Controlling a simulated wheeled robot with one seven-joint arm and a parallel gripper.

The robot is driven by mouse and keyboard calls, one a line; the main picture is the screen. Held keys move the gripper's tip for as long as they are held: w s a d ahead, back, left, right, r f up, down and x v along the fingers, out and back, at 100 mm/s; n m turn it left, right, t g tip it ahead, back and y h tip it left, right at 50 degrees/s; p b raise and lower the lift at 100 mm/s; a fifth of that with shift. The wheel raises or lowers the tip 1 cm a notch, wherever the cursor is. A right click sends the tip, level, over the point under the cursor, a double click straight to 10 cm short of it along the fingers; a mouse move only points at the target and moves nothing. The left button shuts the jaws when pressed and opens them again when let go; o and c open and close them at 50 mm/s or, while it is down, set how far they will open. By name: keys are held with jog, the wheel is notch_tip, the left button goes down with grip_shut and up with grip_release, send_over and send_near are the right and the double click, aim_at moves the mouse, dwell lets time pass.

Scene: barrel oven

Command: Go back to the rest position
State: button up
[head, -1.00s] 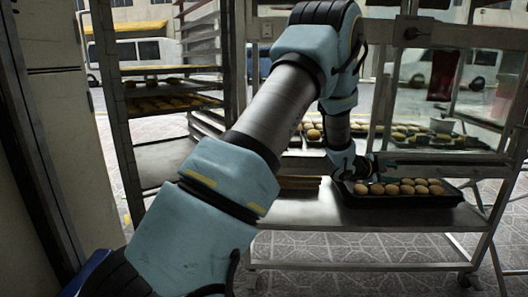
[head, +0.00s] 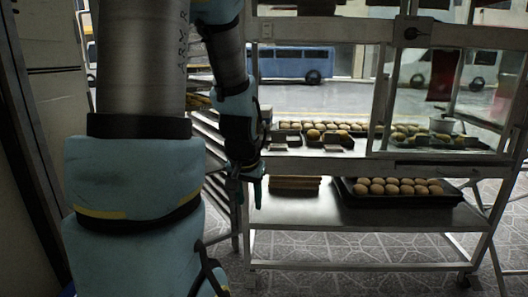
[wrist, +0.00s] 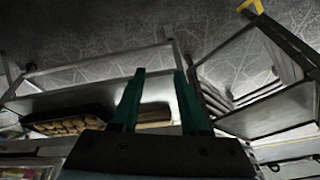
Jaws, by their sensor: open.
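My gripper (head: 250,190) hangs at the end of my arm, left of the serving cart, in the head view. In the wrist view its two green fingers (wrist: 158,100) are spread apart with nothing between them. A black tray (head: 400,200) of round buns (head: 398,186) lies on the cart's lower shelf (head: 300,213), to the right of my gripper and apart from it. The tray also shows at the left of the wrist view (wrist: 98,118).
Thin wooden boards (head: 296,182) lie on the lower shelf beside the tray. Trays of buns (head: 320,132) stand on the upper shelf behind the glass. A tray rack stands at the left, largely behind my arm. Patterned floor (head: 340,247) shows below the cart.

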jog(key=s+a+n+g, duration=0.2)
jog(key=s+a+n, duration=0.1)
jog(key=s, duration=0.4)
notch_tip(320, 180, up, 32)
jog(key=p, duration=3.1)
jog(key=shift+s+f+p, duration=0.15)
jog(key=shift+s+p, duration=0.2)
jog(key=shift+s, duration=0.1)
jog(key=shift+c, duration=0.2)
